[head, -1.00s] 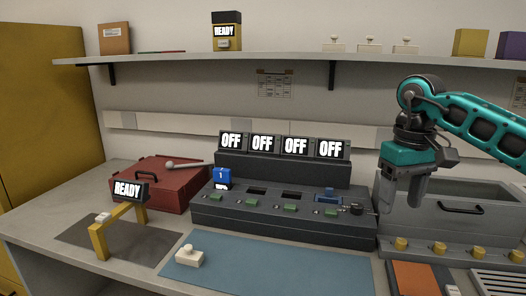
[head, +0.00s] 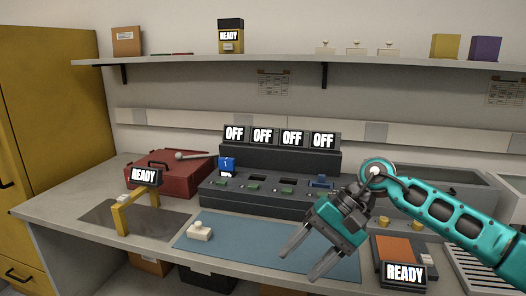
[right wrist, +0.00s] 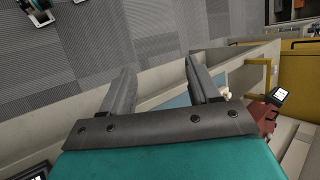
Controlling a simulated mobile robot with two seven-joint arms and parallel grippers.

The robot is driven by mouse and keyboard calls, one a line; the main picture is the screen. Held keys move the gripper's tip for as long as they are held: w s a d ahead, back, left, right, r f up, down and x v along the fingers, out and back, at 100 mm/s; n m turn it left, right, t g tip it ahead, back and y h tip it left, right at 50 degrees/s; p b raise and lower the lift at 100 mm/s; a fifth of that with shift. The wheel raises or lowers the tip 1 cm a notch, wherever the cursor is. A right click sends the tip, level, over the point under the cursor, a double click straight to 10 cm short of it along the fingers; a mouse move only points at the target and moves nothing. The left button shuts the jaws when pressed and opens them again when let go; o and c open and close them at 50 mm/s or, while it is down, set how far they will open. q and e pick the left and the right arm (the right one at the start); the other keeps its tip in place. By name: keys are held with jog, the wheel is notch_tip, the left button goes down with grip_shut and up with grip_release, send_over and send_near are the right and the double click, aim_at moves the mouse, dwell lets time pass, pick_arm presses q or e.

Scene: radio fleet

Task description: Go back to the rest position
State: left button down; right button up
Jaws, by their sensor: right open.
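My right gripper (head: 308,262) is open and empty. In the head view it hangs tilted down and left in front of the blue mat (head: 240,250). In the right wrist view its two fingers (right wrist: 160,88) stand apart with nothing between them, and the grey floor tiles and counter edge show beyond. The teal right arm comes in from the right. My left gripper does not show.
The charger console (head: 270,195) with several OFF screens stands behind the mat. A small white radio (head: 200,231) lies on the mat. A yellow stand (head: 122,217) with a READY screen is at left, a red toolbox (head: 172,176) behind it. Another READY screen (head: 404,272) is front right.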

jog(key=s+a+r+m+t+y, duration=0.1)
jog(key=s+a+m+t+y, duration=0.1)
jog(key=a+m+y, duration=0.5)
jog(key=s+a+r+m+t+y, duration=0.1)
jog(key=s+a+m+y, duration=0.3)
jog(key=m, duration=0.6)
jog(key=w+d+f+m+t+h+p, duration=0.1)
jog(key=d+f+m+t+h, duration=0.3)
jog(key=m, duration=0.6)
jog(key=w+d+f+m+t+h, duration=0.1)
jog(key=d+f+m+t, duration=0.1)
jog(key=m+t, duration=0.65)
jog(key=w+d+f+m+t+h+p, duration=0.1)
jog(key=d+f+m+t+h, duration=0.25)
jog(key=m, duration=0.85)
jog(key=s+d+f+m+g+h, duration=0.3)
jog(key=s+f+m, duration=0.4)
jog(key=m, duration=0.3)
jog(key=s+d+f+m+g+h, duration=0.3)
jog(key=s+d+f+m+h, duration=0.2)
jog(key=s+d+f+m, duration=0.2)
notch_tip(320, 180, down, 3)
jog(key=d+m, duration=0.1)
jog(key=m, duration=0.1)
jog(key=shift+s+d+f+m+h, duration=0.15)
jog(key=shift+s+d+m+h, duration=0.15)
jog(key=shift+s+m+h, duration=0.1)
